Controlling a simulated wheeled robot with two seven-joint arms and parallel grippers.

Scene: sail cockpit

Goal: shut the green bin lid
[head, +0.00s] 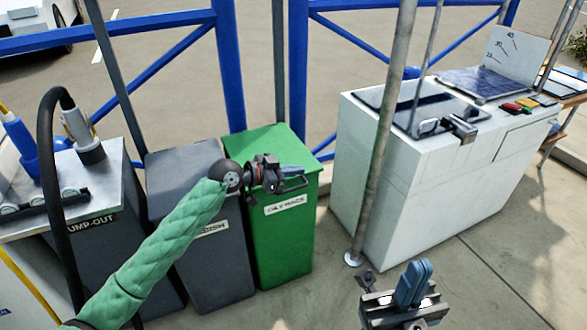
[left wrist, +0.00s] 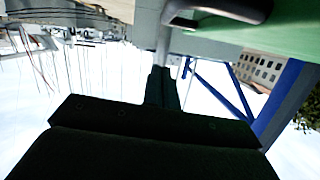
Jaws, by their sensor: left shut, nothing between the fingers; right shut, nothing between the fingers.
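The green bin (head: 283,240), labelled for oily rags, stands in the middle of the head view. Its green lid (head: 262,143) lies flat across the top and looks down; my gripper hides part of its front edge. A dark loop handle (head: 294,186) shows at the lid's front. My left gripper (head: 291,170) is shut and empty, over the lid's front edge beside the handle; I cannot tell whether it touches. In the left wrist view its fingers (left wrist: 163,88) are together, with the handle (left wrist: 222,12) and green surface (left wrist: 290,22) close above them. My right gripper (head: 421,280) is shut and empty, well apart from the bin.
A grey bin (head: 210,265) stands close to the left of the green one, and a pump-out cabinet (head: 95,190) further left. A thin metal pole (head: 377,150) and a white console (head: 400,185) stand to the right. Blue railings (head: 232,65) run behind.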

